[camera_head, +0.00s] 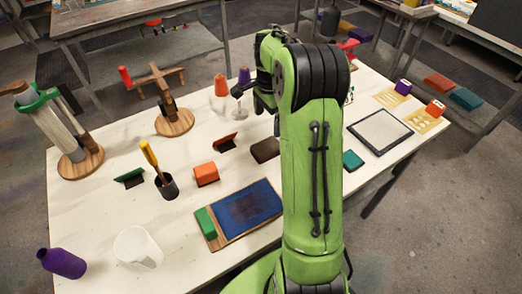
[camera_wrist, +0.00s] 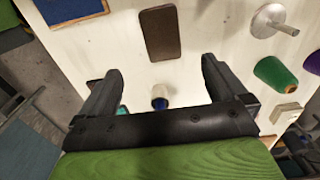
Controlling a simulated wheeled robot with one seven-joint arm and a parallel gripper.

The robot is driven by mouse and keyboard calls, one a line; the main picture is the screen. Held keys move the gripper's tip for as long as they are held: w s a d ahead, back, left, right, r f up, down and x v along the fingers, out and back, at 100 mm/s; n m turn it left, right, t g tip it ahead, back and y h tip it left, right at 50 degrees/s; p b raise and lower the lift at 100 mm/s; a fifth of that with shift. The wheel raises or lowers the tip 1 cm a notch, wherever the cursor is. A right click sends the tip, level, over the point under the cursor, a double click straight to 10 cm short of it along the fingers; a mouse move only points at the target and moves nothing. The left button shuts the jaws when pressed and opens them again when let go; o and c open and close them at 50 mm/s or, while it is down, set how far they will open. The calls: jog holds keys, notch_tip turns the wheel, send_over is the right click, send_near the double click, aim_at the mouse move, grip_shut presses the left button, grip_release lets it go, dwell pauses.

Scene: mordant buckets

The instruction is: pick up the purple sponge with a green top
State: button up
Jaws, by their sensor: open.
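I cannot make out a purple sponge with a green top in either view; part of the table behind my arm is hidden. My gripper (camera_head: 250,97) is above the back middle of the table, partly hidden by my arm. In the wrist view its two fingers stand wide apart and open (camera_wrist: 161,66), with nothing held. A dark brown slab (camera_wrist: 160,32) lies beyond the fingertips, apart from them. A small dark blue and white object (camera_wrist: 160,98) shows between the fingers.
The white table (camera_head: 110,215) holds an orange block (camera_head: 206,174), a green block (camera_head: 206,222) on a board, a teal block (camera_head: 352,160), a purple bottle (camera_head: 62,263) and a white cup (camera_head: 138,247). A purple-topped block (camera_head: 403,87) stands at the right. Cones stand near my gripper.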

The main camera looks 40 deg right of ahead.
aim_at(267, 146)
jog(key=f, duration=0.4)
jog(key=f+b, duration=0.1)
jog(key=f, duration=0.7)
jog(key=shift+w, duration=0.25)
jog(key=shift+r, duration=0.1)
jog(key=c, duration=1.2)
notch_tip(267, 146, up, 10)
jog(key=p, duration=0.1)
jog(key=o, duration=0.4)
jog(key=shift+a, duration=0.1)
jog(key=shift+c, duration=1.3)
